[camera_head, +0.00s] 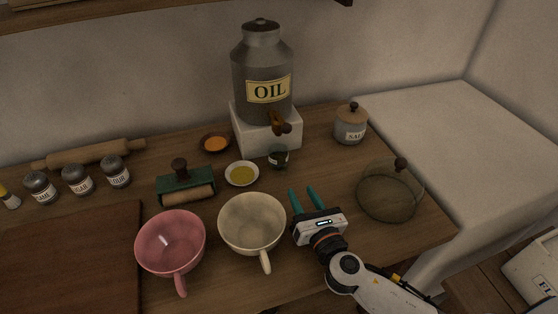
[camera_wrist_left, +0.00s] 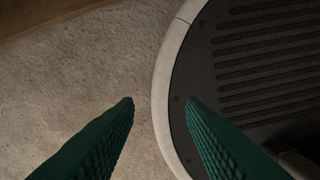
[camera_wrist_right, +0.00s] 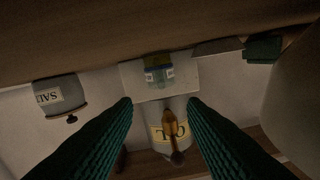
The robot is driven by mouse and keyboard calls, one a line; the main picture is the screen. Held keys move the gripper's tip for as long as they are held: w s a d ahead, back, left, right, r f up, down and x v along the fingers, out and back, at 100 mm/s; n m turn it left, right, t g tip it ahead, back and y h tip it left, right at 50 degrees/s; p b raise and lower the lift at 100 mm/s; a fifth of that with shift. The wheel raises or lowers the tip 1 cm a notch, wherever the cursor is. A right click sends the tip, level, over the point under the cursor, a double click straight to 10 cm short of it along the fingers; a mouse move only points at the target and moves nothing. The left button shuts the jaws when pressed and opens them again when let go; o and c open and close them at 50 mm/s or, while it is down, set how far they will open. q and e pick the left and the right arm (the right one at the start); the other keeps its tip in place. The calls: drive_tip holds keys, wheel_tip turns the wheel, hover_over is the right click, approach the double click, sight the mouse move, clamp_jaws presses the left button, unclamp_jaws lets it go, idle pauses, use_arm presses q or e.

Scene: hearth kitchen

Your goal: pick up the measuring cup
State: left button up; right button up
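The measuring cup (camera_head: 278,156) is a small clear glass with a dark green tint. It stands on the wooden counter below the oil tap. In the right wrist view, which is upside down, the cup (camera_wrist_right: 158,72) shows between and beyond the fingertips, with small markings on its side. My right gripper (camera_head: 303,190) is open and empty over the counter, nearer than the cup and apart from it, its teal fingers pointing toward the back. My left gripper (camera_wrist_left: 160,100) is open and empty above the floor, out of the head view.
The oil dispenser (camera_head: 262,60) stands on a white block (camera_head: 250,131), its tap (camera_head: 281,129) near the cup. A cream bowl (camera_head: 251,222) is left of my right gripper; a glass dome (camera_head: 388,195) is right. A small yellow-filled dish (camera_head: 242,186) and salt jar (camera_head: 351,125) flank the cup.

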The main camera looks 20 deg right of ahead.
sight(286, 168)
drive_tip(key=w, duration=0.3)
drive_tip(key=shift+a, duration=0.15)
drive_tip(key=shift+w, duration=0.6)
drive_tip(key=w, duration=0.3)
drive_tip(key=w+p, duration=0.1)
drive_tip(key=w, duration=0.1)
drive_tip(key=shift+a, duration=0.3)
drive_tip(key=shift+c, duration=0.6)
use_arm(q)
drive_tip(key=shift+w+r, duration=0.5)
drive_tip(key=shift+r, duration=0.2)
use_arm(e)
clamp_jaws()
